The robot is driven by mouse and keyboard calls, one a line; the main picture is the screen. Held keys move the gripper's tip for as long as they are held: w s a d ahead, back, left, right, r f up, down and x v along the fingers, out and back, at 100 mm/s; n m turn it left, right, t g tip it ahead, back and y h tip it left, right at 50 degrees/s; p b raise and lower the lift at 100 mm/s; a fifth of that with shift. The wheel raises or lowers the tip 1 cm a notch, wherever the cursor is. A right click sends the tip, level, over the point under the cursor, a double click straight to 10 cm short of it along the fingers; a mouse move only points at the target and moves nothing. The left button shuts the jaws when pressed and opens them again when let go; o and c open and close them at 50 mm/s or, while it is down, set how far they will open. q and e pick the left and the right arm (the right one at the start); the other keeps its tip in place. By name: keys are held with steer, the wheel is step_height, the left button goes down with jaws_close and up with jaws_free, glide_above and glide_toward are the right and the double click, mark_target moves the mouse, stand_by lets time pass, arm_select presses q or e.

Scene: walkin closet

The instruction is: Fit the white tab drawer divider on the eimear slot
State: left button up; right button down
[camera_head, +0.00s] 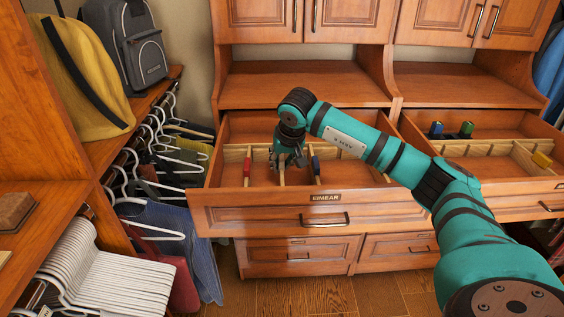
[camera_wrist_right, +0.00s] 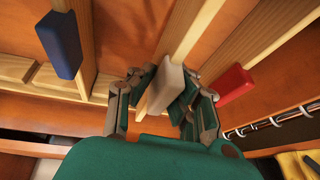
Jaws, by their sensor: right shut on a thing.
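The open drawer labelled EIMEAR (camera_head: 326,197) has a slotted wooden rail inside. A red-tab divider (camera_head: 247,166) and a blue-tab divider (camera_head: 316,167) stand in it, left and right of my right gripper (camera_head: 287,160). In the wrist view the right gripper (camera_wrist_right: 163,98) is shut on the white tab divider (camera_wrist_right: 166,86), its fingers on either side of the tab. The blue tab (camera_wrist_right: 60,45) is on the left there and the red tab (camera_wrist_right: 234,84) on the right. The white divider lies between its neighbours, roughly parallel to them. I cannot tell whether its ends sit in the slots. My left gripper is out of view.
A second open drawer (camera_head: 500,205) at the right holds blue (camera_head: 436,129), green (camera_head: 466,129) and yellow (camera_head: 541,160) tabs. Hangers and clothes (camera_head: 165,235) fill the left side. A yellow bag (camera_head: 85,75) and a grey backpack (camera_head: 128,45) stand on a shelf.

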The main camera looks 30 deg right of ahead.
steer(key=shift+f, duration=0.2)
steer(key=shift+f+b, duration=0.8)
steer(key=shift+b, duration=0.05)
steer(key=c, duration=1.2)
jaws_free()
steer(key=shift+c, duration=0.2)
steer(key=shift+r, duration=0.1)
steer(key=d+v, duration=0.1)
steer(key=v, duration=1)
steer(key=shift+s+a+r, duration=0.25)
steer(key=shift+a+r, duration=0.1)
steer(key=shift+a, duration=0.1)
steer(key=shift+s+f, duration=0.1)
